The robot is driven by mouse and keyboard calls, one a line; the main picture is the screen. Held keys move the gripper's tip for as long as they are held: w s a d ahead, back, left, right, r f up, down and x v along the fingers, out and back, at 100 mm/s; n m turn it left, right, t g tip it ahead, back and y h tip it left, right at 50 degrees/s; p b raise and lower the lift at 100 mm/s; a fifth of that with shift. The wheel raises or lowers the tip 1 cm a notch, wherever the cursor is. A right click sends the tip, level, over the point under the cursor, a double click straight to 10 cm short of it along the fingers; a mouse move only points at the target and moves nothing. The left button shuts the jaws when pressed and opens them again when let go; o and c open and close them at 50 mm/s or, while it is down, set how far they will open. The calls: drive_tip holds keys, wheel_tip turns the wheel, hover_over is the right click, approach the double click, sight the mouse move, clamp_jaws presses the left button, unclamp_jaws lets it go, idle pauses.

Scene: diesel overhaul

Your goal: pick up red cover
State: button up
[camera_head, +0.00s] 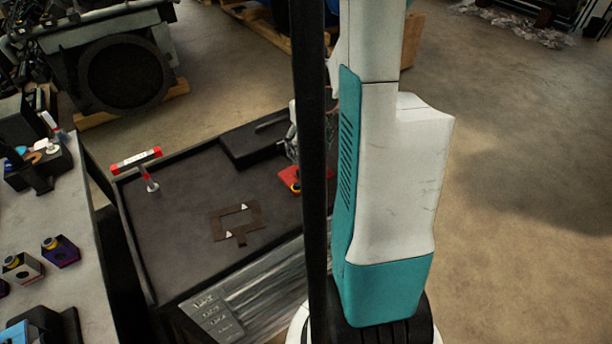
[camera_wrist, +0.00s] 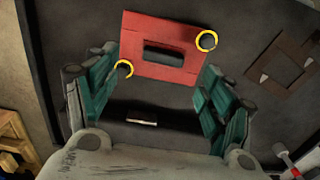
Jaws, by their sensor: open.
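The red cover (camera_wrist: 181,54) is a flat red plate with a dark slot in its middle and two yellow rings, one at its right corner and one at its lower left. It lies on the dark tabletop. In the head view the red cover (camera_head: 289,177) shows only partly, behind a black post and near my arm. My gripper (camera_wrist: 163,90) has its teal fingers spread apart with nothing between them. The red cover lies ahead of the fingers, roughly centred between them. In the head view my fingers are mostly hidden by the post.
A brown bracket plate (camera_head: 236,222) with white triangles lies on the dark table (camera_head: 180,245). A red-and-white T-handled tool (camera_head: 137,160) stands at the left rim. A black box (camera_head: 250,145) sits at the back. The left bench (camera_head: 75,290) holds several small parts.

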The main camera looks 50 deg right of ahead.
sight(306, 167)
wheel_tip(306, 167, down, 3)
drive_tip(key=shift+f, duration=0.1)
drive_tip(key=f, duration=0.1)
drive_tip(key=f+b, duration=0.1)
drive_tip(key=f, duration=0.2)
drive_tip(key=shift+w+a+f+b, duration=0.2)
drive_tip(key=shift+w+f+b, duration=0.1)
drive_tip(key=shift+w, duration=0.1)
drive_tip(key=shift+s+f, duration=0.1)
drive_tip(key=shift+f, duration=0.25)
drive_tip(key=shift+a, duration=0.1)
drive_tip(key=c, duration=1)
